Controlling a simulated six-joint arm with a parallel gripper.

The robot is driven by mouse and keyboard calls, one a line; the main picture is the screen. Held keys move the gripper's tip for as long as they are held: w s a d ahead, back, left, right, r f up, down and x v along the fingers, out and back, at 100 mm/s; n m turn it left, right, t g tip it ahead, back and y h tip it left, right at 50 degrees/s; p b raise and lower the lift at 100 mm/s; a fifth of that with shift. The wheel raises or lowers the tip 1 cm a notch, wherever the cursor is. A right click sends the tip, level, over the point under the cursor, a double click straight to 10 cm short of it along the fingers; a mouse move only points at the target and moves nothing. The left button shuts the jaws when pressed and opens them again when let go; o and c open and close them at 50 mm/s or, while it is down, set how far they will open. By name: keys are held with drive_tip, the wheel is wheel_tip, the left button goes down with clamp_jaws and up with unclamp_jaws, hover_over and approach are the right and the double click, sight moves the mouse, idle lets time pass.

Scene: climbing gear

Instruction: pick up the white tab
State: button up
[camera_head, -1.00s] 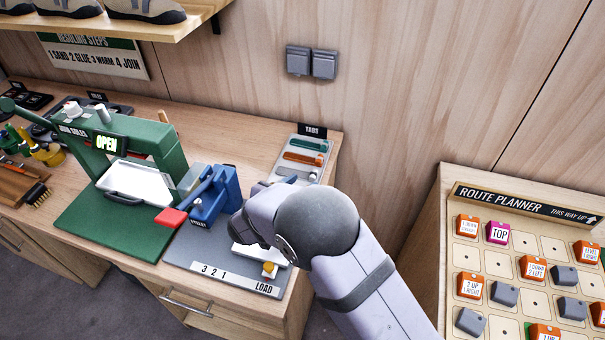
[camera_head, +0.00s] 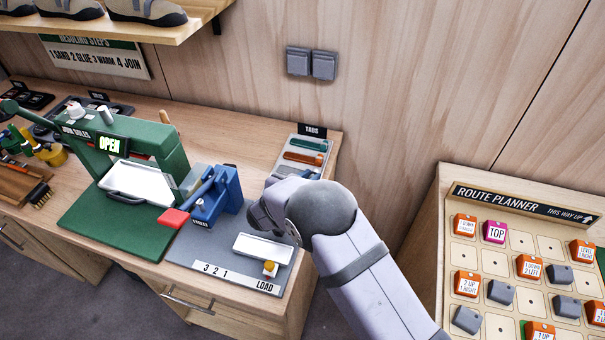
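I cannot make out a separate white tab for certain. The tray marked TABS (camera_head: 318,147) holds a teal tab (camera_head: 308,145) and an orange tab (camera_head: 303,158); my arm hides its near end. A flat white piece (camera_head: 262,248) lies at the LOAD end of the grey base of the blue press (camera_head: 215,195), beside a yellow knob (camera_head: 270,268); I cannot tell whether it is a tab or a holder. My gripper (camera_head: 262,220) is around the wrist end, above the base between the white piece and the TABS tray. Its fingers are hidden, so its opening and any held thing cannot be seen.
A green press (camera_head: 140,165) with an OPEN display stands left of the blue press. The blue press has a red-ended lever (camera_head: 173,218). A route planner board (camera_head: 520,260) is at the right, past a gap. Wall switches (camera_head: 311,63) are above the bench.

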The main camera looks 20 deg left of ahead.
clamp_jaws()
drive_tip(key=shift+r, duration=0.15)
wheel_tip(320, 180, up, 10)
drive_tip(key=b, duration=0.1)
drive_tip(key=shift+b, duration=0.3)
